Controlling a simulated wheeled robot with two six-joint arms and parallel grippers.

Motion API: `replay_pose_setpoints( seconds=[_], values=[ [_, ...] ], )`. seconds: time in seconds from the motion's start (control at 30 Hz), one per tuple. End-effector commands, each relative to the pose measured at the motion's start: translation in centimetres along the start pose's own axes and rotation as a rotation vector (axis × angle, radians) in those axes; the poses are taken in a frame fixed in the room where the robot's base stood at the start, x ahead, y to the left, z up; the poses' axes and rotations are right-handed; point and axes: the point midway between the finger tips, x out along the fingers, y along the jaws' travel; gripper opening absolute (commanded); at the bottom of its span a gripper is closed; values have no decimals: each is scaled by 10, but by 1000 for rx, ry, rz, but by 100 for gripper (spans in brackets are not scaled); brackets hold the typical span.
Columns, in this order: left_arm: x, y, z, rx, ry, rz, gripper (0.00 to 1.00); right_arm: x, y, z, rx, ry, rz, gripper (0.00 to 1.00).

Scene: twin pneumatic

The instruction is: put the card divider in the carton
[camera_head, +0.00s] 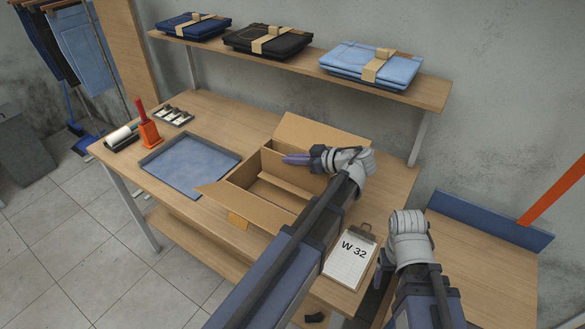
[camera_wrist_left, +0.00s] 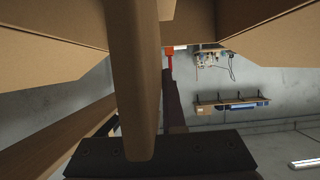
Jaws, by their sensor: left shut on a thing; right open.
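The open carton (camera_head: 238,198) stands on the table with its flaps folded out. My left gripper (camera_head: 290,159) reaches over the carton's back part from the right, its purple fingers pointing left. It is shut on the card divider, a brown card strip (camera_wrist_left: 137,85) that fills the middle of the left wrist view and runs to the black gripper body. In the head view, a card panel (camera_head: 286,188) crosses the carton's inside below the fingers; I cannot tell how deep the divider sits.
A blue tray (camera_head: 148,164) lies left of the carton. A clipboard (camera_head: 350,260) marked W 32 lies to its right. An orange holder (camera_head: 149,133) and a tape roller (camera_head: 120,136) stand at the left. A shelf (camera_head: 300,67) with folded jeans hangs above the back.

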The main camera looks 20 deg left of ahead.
Motion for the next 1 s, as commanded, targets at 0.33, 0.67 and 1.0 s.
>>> replay_pose_setpoints(
  seconds=[0.33, 0.67, 1.0],
  values=[
    [6, 0, 14, 0, 0, 0, 0, 15, -2, -1, 0, 0, 0, 74],
    [9, 0, 22, 0, 0, 0, 0, 24, -2, -1, 0, 0, 0, 74],
    [10, 0, 26, 1, -1, 0, 14, 28, -3, -2, 0, 0, 0, 74]
  ],
)
